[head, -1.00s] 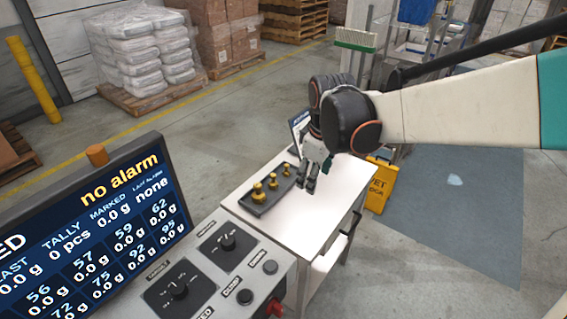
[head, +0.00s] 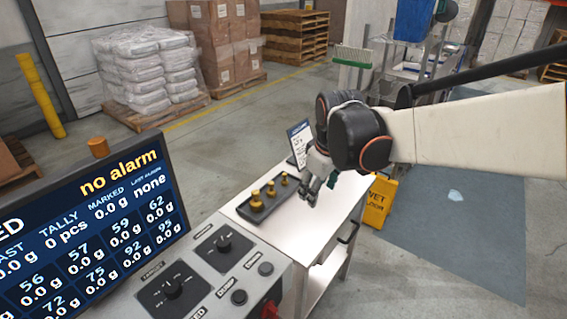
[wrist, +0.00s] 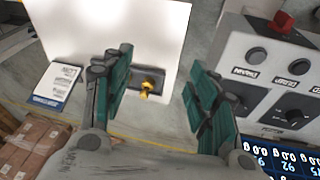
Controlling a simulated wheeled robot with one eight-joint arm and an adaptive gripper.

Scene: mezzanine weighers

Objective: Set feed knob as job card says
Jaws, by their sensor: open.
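The control panel (head: 243,284) at lower left carries two black rotary knobs: a nearer knob (head: 173,289) under a label that seems to read TARGET, and a farther knob (head: 223,243) whose label I cannot read. In the wrist view one knob (wrist: 293,115) shows at the right. A printed card (head: 299,144) stands at the far end of the white table; its text is too small to read. It also shows in the wrist view (wrist: 57,83). My gripper (head: 322,193) is open and empty above the table, beside the card and apart from the panel.
A dark tray (head: 246,213) with brass weights (head: 257,199) sits on the white table (head: 303,228). Panel buttons (head: 239,297) and a red switch (head: 270,309) lie near the knobs. A screen (head: 100,225) reads "no alarm".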

